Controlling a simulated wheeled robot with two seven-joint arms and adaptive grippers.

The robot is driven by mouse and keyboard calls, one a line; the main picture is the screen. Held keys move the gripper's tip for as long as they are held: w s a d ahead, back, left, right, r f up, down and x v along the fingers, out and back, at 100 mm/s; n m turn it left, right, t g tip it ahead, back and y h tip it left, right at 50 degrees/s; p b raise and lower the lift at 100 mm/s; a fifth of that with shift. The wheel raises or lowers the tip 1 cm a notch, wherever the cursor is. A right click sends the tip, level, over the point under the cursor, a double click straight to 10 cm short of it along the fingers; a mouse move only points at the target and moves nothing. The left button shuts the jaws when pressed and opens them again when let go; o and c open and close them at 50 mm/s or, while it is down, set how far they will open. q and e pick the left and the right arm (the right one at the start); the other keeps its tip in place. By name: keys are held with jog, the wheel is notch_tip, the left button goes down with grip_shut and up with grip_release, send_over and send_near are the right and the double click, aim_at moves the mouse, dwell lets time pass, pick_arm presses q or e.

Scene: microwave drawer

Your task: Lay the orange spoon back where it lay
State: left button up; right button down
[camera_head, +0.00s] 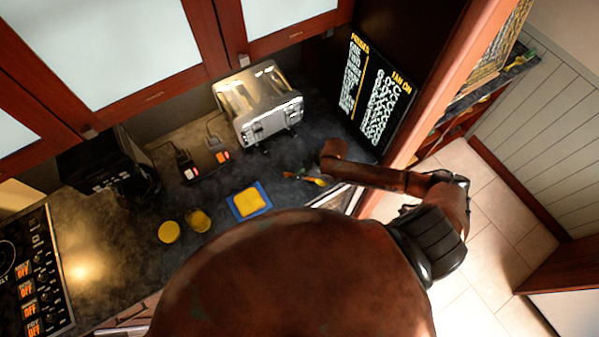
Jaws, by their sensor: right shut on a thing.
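The orange spoon (319,182) is small in the head view, low over or on the dark counter in front of the toaster. My right arm reaches in from the right, and its gripper (305,177) is at the spoon, shut on it. The fingers are tiny and partly hidden, so I cannot tell whether the spoon touches the counter. My left gripper is not in view.
A silver toaster (258,103) stands behind the spoon. A blue-edged yellow sponge (249,201), a yellow jar (198,220) and its yellow lid (169,232) are to the left. A black menu board (375,95) leans at the right. Dark counter (283,198) is bare between sponge and spoon.

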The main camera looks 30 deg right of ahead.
jog(key=shift+f, duration=0.2)
jog(key=c, duration=1.9)
grip_release()
jog(key=shift+c, duration=0.2)
jog(key=v, duration=1.2)
